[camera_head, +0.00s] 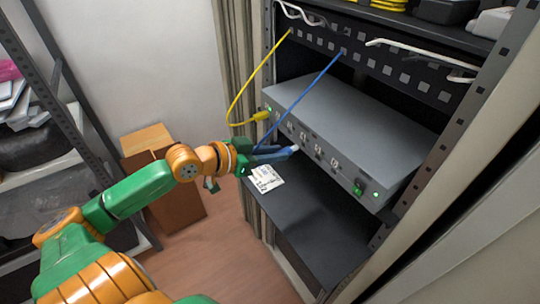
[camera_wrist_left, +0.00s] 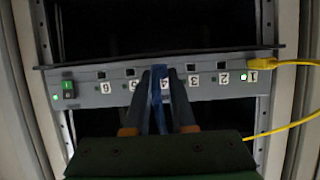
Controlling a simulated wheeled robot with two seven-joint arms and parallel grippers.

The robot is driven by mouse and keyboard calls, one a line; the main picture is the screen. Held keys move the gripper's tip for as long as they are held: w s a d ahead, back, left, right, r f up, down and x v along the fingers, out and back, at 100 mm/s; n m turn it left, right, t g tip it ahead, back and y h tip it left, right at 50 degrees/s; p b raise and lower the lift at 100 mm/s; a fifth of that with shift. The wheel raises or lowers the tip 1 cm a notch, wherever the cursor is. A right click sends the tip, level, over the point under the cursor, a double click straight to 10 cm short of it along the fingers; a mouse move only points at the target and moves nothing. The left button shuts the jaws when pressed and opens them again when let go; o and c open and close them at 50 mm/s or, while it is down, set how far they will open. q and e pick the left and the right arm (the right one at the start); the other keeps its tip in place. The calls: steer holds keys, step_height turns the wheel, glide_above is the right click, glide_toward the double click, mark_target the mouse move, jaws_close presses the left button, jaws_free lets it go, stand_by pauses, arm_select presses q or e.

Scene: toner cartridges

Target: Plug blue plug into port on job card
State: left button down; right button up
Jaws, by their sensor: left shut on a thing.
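My left gripper (camera_head: 283,153) is shut on the blue plug (camera_wrist_left: 157,82), in front of the grey switch box (camera_head: 345,135). In the left wrist view, the plug shows between the fingers (camera_wrist_left: 158,75), beside the label 4 and over the port there. Whether its tip touches or enters the port cannot be told. In the head view, a pale tip (camera_head: 295,148) shows at the fingertips by the front panel. The job card (camera_head: 266,178) lies on the black shelf; its print is too small to read. My right gripper is not in view.
A yellow plug (camera_wrist_left: 263,63) sits at port 1; its yellow cable (camera_head: 240,96) hangs in a loop. The blue cable (camera_head: 310,88) runs from the upper patch panel (camera_head: 385,70) to my gripper. A rack post (camera_head: 455,120) stands right. The black shelf (camera_head: 315,225) has bare room.

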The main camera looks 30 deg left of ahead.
mark_target(296, 146)
arm_select(q)
steer(key=shift+d, duration=0.1)
steer(key=shift+p, duration=0.65)
stand_by(0.7)
steer(key=shift+w+d, duration=0.15)
steer(key=shift+w, duration=0.35)
stand_by(0.5)
steer(key=shift+w+d, duration=0.1)
steer(key=shift+w, duration=0.15)
stand_by(0.3)
steer(key=shift+w+d, duration=0.35)
steer(key=shift+w, duration=0.55)
stand_by(0.9)
steer(key=c, duration=0.7)
jaws_free()
steer(key=shift+w+d, duration=0.1)
